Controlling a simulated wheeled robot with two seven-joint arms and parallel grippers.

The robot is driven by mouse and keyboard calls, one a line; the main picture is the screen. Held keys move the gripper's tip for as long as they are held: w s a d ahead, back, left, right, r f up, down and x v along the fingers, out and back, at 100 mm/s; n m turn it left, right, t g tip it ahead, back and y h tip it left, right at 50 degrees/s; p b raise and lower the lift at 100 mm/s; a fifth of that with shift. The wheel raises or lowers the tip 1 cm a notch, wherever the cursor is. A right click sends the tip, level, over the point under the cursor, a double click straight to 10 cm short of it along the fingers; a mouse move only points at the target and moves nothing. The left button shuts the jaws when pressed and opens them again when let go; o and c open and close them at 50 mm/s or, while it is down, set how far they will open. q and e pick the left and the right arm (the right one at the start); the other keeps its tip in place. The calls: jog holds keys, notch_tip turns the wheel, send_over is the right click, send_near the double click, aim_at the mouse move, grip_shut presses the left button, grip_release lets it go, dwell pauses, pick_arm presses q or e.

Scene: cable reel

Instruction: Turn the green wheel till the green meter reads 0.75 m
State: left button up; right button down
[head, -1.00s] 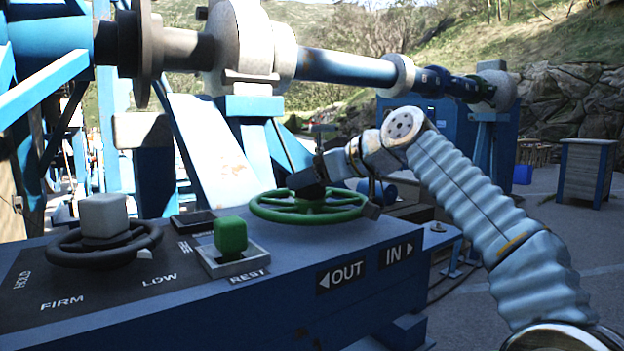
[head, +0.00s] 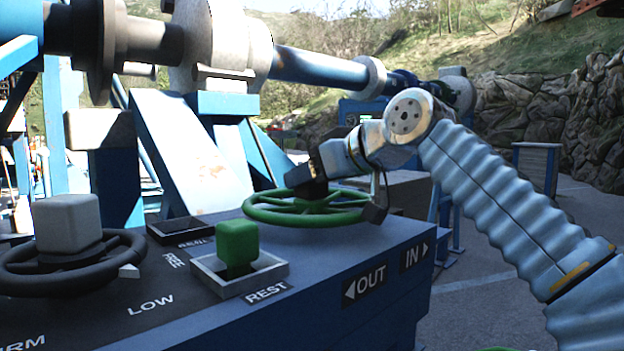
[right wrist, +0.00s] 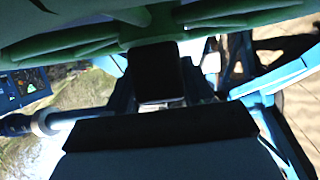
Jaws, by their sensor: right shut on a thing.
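In the right wrist view the wheel's green spokes and hub (right wrist: 145,33) fill the top edge, with a dark block (right wrist: 160,72) against the hub. I cannot make out a green meter reading in any view. My left gripper is not in view.
A green lever (head: 237,243) stands in its slot marked REST, left of the wheel. A black handwheel (head: 35,275) with a grey block (head: 67,222) is at far left. OUT and IN arrows mark the console's front (head: 330,320).

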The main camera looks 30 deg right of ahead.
jog(key=c, duration=0.5)
grip_release()
jog(key=v, duration=1.4)
jog(key=shift+w, duration=0.1)
